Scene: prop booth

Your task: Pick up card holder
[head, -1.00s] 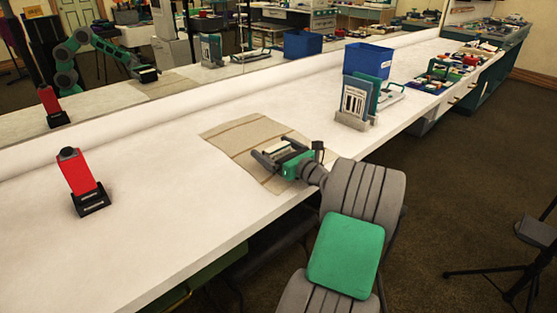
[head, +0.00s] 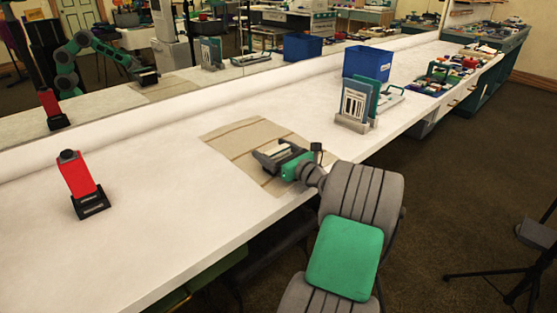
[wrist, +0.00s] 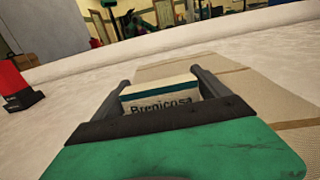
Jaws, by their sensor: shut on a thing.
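The card holder appears to be the small cream block with a dark teal band and lettering like "Brenicosa" in the wrist view (wrist: 160,100). My gripper (wrist: 160,85) is shut on it, with a dark finger along each side. In the head view my gripper (head: 268,157) is low over a beige striped cloth (head: 232,147), and little of the block shows between the fingers. I cannot tell whether the block still touches the cloth.
A red device on a black base (head: 78,182) stands at the left of the white counter (head: 150,165). Back right are a stand with a barcode-like card (head: 354,108) and a blue bin (head: 368,62). A mirror lines the back. Bare counter lies left of the cloth.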

